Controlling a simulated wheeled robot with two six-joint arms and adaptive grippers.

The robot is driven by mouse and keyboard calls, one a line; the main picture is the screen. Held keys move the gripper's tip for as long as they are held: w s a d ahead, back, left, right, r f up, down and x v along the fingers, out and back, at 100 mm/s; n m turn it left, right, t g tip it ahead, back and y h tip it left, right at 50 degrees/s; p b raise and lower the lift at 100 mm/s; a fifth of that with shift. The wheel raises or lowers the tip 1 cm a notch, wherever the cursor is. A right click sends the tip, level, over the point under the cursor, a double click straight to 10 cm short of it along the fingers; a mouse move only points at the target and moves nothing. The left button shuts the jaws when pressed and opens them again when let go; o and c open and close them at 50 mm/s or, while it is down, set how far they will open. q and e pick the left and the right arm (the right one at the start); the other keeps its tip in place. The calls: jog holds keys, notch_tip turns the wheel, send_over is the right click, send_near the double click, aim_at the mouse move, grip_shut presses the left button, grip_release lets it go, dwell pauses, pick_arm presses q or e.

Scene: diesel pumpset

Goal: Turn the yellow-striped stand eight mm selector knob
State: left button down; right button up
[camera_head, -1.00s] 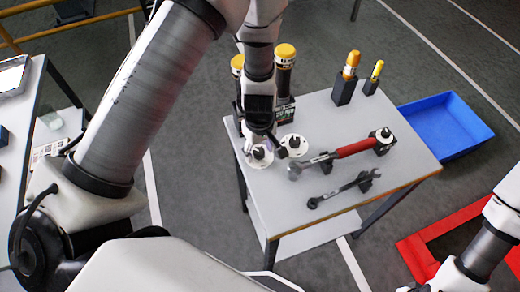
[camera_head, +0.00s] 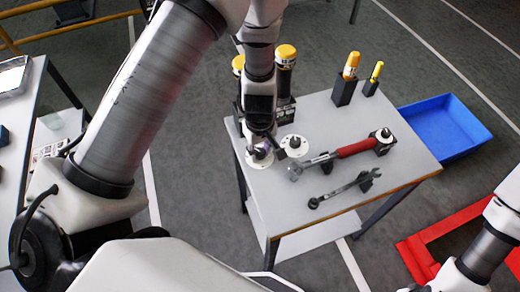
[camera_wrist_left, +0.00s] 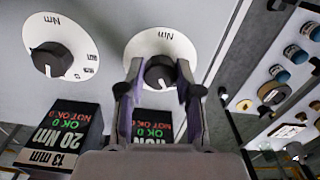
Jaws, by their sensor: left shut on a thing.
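Two white round dials with dark selector knobs lie on the grey table. My left gripper (camera_head: 258,148) points down at the left dial in the head view and is shut on its knob. In the left wrist view the fingers straddle this dark knob (camera_wrist_left: 160,71) on its white dial (camera_wrist_left: 160,42). The black stand (camera_wrist_left: 152,127) before it is partly hidden by the gripper; no yellow stripes can be made out on it. The other knob (camera_wrist_left: 50,60), also in the head view (camera_head: 294,142), is free, beside a stand marked 20 Nm, 13 mm (camera_wrist_left: 45,140). My right gripper is not visible.
A red-handled wrench (camera_head: 355,148) and a dark wrench (camera_head: 345,188) lie right of the dials. Yellow-capped tools (camera_head: 285,55) stand behind them, with two smaller ones (camera_head: 351,65) at the back right. A blue bin (camera_head: 445,125) is beyond the table's right edge.

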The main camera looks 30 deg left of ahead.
aim_at(260, 152)
pick_arm(q)
jog(key=m+b, duration=0.2)
jog(key=m, duration=0.1)
jog(key=shift+f+m, duration=0.15)
jog(key=shift+m, duration=0.25)
jog(key=shift+m+b, duration=0.55)
jog(key=shift+m, duration=0.65)
jog(key=c, duration=0.8)
grip_release()
jog(key=shift+a, duration=0.1)
notch_tip(260, 152, up, 12)
jog(key=shift+r, duration=0.1)
